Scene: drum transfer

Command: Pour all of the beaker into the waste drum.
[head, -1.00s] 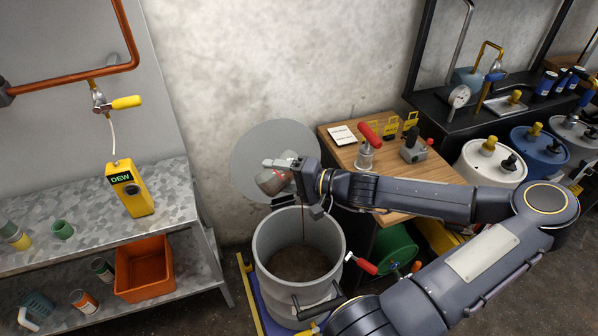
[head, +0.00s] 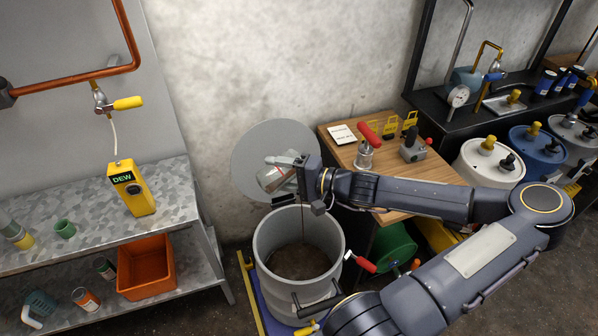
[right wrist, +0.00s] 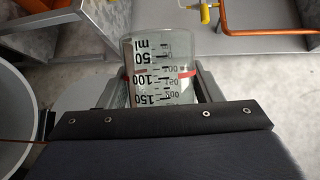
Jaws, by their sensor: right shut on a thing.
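The beaker (head: 275,178) is clear glass with black ml marks and a red line, which show in the right wrist view (right wrist: 160,62). My right gripper (head: 284,170) is shut on it and holds it strongly tilted above the rim of the waste drum (head: 264,262). The drum is grey and open, with dark brown content inside. The beaker's glass looks mostly clear; how much liquid is left in it I cannot tell. My left gripper is not in view.
The drum's round grey lid (head: 255,150) stands raised behind the beaker. A metal shelf (head: 80,225) with a yellow DEW meter (head: 130,188) is to the left.

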